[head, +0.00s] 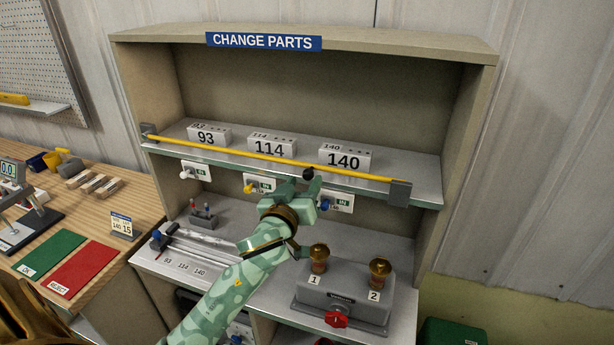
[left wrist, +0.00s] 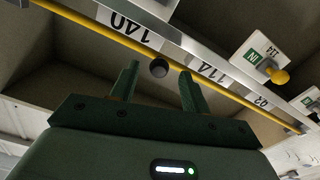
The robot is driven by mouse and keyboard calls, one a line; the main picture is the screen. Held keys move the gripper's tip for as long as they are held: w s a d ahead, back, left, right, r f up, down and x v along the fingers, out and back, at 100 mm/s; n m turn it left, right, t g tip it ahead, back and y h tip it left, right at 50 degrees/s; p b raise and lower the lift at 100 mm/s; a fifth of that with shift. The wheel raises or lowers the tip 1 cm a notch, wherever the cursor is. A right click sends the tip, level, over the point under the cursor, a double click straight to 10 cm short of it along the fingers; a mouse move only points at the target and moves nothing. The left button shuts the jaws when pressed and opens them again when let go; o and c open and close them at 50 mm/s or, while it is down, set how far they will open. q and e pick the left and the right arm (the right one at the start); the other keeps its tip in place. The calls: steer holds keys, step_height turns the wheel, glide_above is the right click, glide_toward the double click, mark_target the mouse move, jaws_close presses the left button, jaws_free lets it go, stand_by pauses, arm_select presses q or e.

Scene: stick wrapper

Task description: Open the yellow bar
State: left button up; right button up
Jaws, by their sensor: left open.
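The yellow bar (head: 250,153) runs across the front of the shelf with the numbered blocks, from a grey bracket at the left to a grey block at the right. A black knob (head: 308,174) sits on it right of the middle. My left gripper (head: 304,189) is open at the knob, partly hiding the area below it. In the left wrist view the yellow bar (left wrist: 105,39) crosses beyond the fingers. There the knob (left wrist: 158,68) lies between the two fingertips of my gripper (left wrist: 159,75); neither finger visibly closes on it. My right gripper is not in view.
White blocks marked 93 (head: 209,137), 114 (head: 271,146) and 140 (head: 344,158) stand behind the bar. Small plates with coloured knobs hang below the shelf. A grey box with brass knobs (head: 341,303) stands to the lower right, near my arm.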

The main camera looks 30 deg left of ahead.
mark_target(307, 179)
arm_select(q)
steer(key=shift+x, duration=1.6)
